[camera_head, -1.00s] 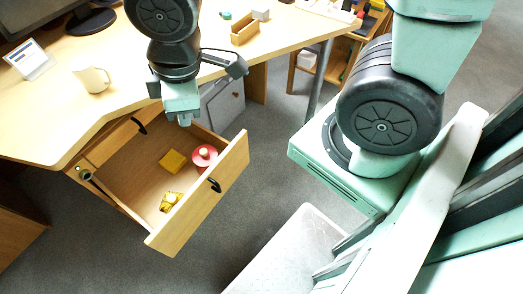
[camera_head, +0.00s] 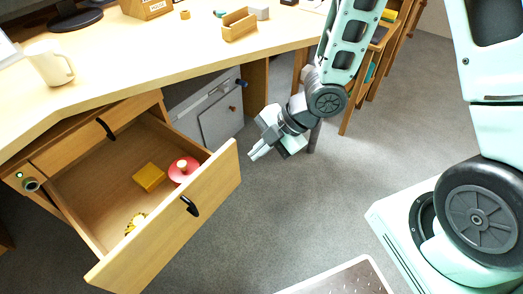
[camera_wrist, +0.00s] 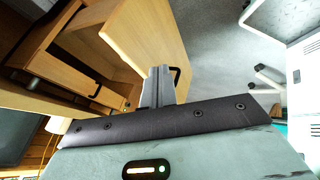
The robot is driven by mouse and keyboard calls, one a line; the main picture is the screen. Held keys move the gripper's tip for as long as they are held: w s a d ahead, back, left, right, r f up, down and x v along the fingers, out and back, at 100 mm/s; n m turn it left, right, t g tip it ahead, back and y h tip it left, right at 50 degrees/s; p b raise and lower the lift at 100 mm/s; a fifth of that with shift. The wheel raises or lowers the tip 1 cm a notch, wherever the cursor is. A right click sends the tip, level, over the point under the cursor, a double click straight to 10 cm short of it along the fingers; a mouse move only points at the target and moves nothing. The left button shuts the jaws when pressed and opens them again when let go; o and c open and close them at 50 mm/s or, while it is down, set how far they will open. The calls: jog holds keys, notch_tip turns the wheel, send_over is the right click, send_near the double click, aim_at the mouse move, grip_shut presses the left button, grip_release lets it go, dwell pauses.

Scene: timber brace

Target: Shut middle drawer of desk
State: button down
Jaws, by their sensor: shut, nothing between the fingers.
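The middle drawer (camera_head: 165,225) of the desk (camera_head: 150,75) is pulled far out, with a black handle (camera_head: 189,206) on its front. It holds a yellow block (camera_head: 149,177), a red round object (camera_head: 183,169) and a small yellow patterned item (camera_head: 135,222). My gripper (camera_head: 255,154) is shut and empty, to the right of the drawer front's right end and apart from it in the head view. In the wrist view the shut fingers (camera_wrist: 158,75) show in front of the drawer front (camera_wrist: 148,40); the gap between them cannot be judged there.
A closed upper drawer (camera_head: 97,135) with a black handle is above the open one. A white mug (camera_head: 48,64) and a wooden tray (camera_head: 239,24) stand on the desk. A grey cabinet (camera_head: 215,115) is under the desk. Open carpet (camera_head: 270,215) lies right of the drawer.

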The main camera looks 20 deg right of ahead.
aim_at(219, 168)
jog(key=shift+w+a+f+b, duration=0.35)
jog(key=shift+w+a+f, duration=0.4)
jog(key=shift+a+f, duration=0.3)
jog(key=shift+w+a+f+b, duration=0.35)
jog(key=shift+w+a+f, duration=0.45)
jog(key=shift+a, duration=0.3)
jog(key=shift+w+a+f+b, duration=0.35)
jog(key=shift+w+a+f, duration=0.4)
jog(key=shift+a+f, duration=0.3)
jog(key=shift+r, duration=0.1)
